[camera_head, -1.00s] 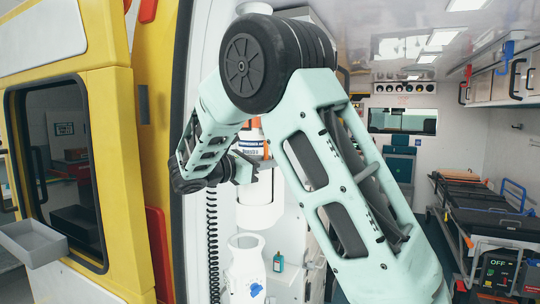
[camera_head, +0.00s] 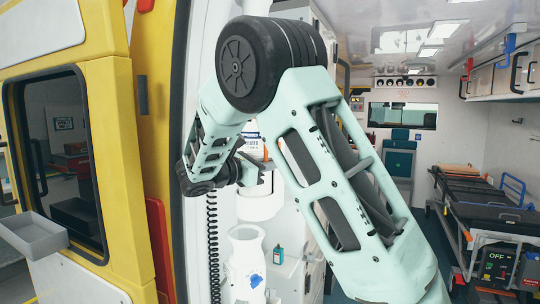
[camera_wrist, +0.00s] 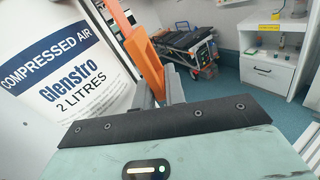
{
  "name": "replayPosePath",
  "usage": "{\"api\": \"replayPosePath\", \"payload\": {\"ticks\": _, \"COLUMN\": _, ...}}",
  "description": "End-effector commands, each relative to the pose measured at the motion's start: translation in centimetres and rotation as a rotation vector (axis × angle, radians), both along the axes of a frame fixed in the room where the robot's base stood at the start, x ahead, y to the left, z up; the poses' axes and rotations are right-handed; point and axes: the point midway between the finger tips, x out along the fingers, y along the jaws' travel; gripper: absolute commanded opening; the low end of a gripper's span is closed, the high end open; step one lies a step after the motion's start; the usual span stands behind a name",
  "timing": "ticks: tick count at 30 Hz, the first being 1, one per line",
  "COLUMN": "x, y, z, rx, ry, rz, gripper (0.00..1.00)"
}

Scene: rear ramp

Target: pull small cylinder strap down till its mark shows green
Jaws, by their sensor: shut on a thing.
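The small cylinder (camera_wrist: 60,70) is white, with a label reading compressed air, 2 litres; it fills the left of the wrist view. In the head view only a bit of its label (camera_head: 252,130) shows behind my arm. An orange strap (camera_wrist: 138,42) runs down beside the cylinder in the wrist view. My gripper (camera_wrist: 162,88) is shut on the strap at its lower visible part; the fingers hide what they hold. In the head view my gripper (camera_head: 260,172) is small and partly covered by my arm. I cannot make out the strap's mark.
A white vessel (camera_head: 246,262) with a blue patch stands below, beside a teal bottle (camera_head: 278,256). A coiled black cord (camera_head: 213,245) hangs at the left. The yellow door (camera_head: 115,150) and grey tray (camera_head: 33,235) are further left. A stretcher (camera_head: 490,205) stands at the right.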

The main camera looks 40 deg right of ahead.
Motion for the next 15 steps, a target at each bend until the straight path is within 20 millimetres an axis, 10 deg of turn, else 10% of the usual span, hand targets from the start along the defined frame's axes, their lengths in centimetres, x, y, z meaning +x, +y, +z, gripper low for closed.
{"api": "replayPosePath", "payload": {"ticks": 11, "x": -0.13, "y": 0.05, "z": -2.13, "rx": 0.003, "ry": 0.002, "rz": -0.004, "gripper": 0.00}}
{"api": "replayPosePath", "payload": {"ticks": 12, "x": -0.13, "y": 0.05, "z": -2.13, "rx": 0.003, "ry": 0.002, "rz": -0.004, "gripper": 0.20}}
{"api": "replayPosePath", "payload": {"ticks": 15, "x": -0.11, "y": 0.04, "z": -2.09, "rx": 0.002, "ry": 0.002, "rz": -0.003, "gripper": 0.20}}
